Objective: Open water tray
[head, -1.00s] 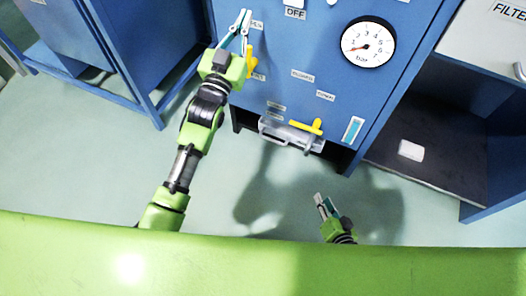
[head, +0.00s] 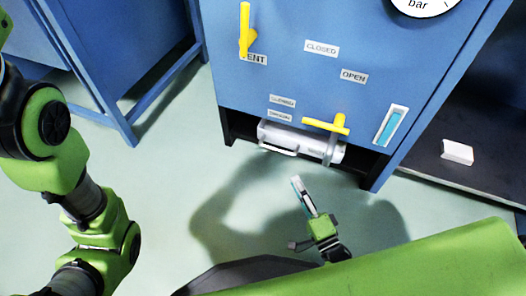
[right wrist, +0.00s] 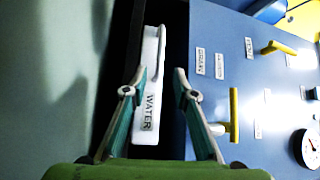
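The white water tray (head: 275,135) sits in the low opening under the blue cabinet, with a light handle on its front. In the right wrist view the tray (right wrist: 149,70) shows as a white strip with a WATER label. My right gripper (head: 298,182) is in front of and below the tray in the head view, apart from it. In the right wrist view its two fingers (right wrist: 160,74) are spread and empty, with the tray seen between and beyond them. My left gripper is out of view; only its arm shows at the left.
A yellow lever (head: 325,126) juts out just above the tray's right part. Another yellow lever (head: 245,30) is higher on the blue cabinet (head: 290,75). A white block (head: 457,152) lies on the dark shelf at right. The floor before the tray is clear.

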